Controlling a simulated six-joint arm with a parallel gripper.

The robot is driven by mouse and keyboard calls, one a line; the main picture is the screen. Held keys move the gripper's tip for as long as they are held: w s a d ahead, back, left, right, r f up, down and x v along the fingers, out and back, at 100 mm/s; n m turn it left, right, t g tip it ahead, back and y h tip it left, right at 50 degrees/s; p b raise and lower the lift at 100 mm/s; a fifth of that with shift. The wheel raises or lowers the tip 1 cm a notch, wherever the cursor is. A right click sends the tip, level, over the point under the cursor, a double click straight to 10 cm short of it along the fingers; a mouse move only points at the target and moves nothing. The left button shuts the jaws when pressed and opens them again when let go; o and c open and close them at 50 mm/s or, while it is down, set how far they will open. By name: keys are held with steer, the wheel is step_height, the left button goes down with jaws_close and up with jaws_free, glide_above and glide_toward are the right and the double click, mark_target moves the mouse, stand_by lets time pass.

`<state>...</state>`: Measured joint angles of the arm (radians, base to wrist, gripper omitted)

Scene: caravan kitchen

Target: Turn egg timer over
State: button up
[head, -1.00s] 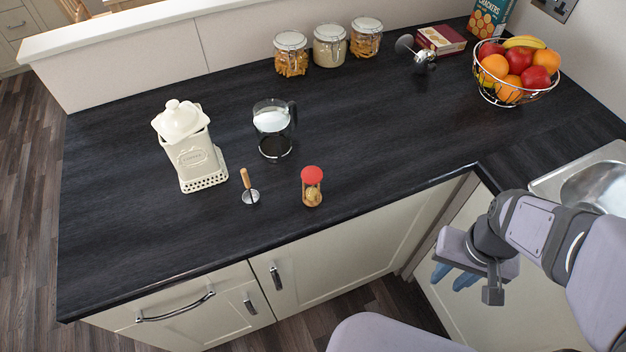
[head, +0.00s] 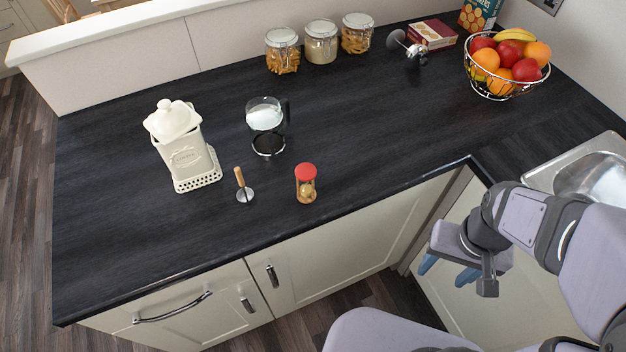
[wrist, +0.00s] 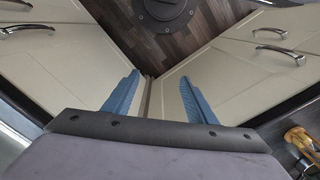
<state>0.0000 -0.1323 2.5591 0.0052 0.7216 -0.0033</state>
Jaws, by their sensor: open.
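The egg timer (head: 306,184) stands upright on the dark worktop near its front edge, with a red cap on top and a wooden frame around a glass middle. In the wrist view its wooden and glass part (wrist: 302,142) shows at the lower right edge, partly cut off.
A tamper (head: 244,188) stands just left of the timer. Behind are a glass press (head: 266,122) and a cream canister (head: 186,150). A fruit basket (head: 504,76) and sink (head: 590,170) are at the right. The worktop's front edge (head: 370,201) lies between my gripper and the timer.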

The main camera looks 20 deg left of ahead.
steer(key=s+a+r+m+g+y+p, duration=0.2)
steer(key=s+a+m+g+y, duration=0.15)
steer(key=a, duration=0.45)
steer(key=s+a+r+m+g+y+p, duration=0.25)
steer(key=a+m+y, duration=0.2)
steer(key=a, duration=0.35)
steer(key=w+a+r+m+t+y+p, duration=0.2)
steer(key=w+a+r+m+y+p, duration=0.1)
steer(key=w+a+m+y, duration=0.3)
steer(key=m+t+y+p, duration=0.1)
steer(key=m+t+y, duration=0.3)
steer(key=m+t, duration=0.25)
glide_toward(314, 187)
steer(key=a+r, duration=0.3)
steer(key=r, duration=0.1)
steer(key=shift+w+a+f+n, duration=0.2)
steer(key=shift+w+f+n, duration=0.15)
steer(key=shift+w+n, duration=0.1)
steer(key=f+b, duration=0.1)
steer(key=a+f+b, duration=0.1)
steer(key=f+b, duration=0.1)
steer(key=shift+a+f+b, duration=0.25)
steer(key=shift+f+b, duration=0.15)
steer(key=a, duration=0.5)
steer(key=shift+w+r, duration=0.15)
steer(key=shift+w, duration=0.2)
steer(key=shift+w+a, duration=0.25)
steer(key=shift+a, duration=0.8)
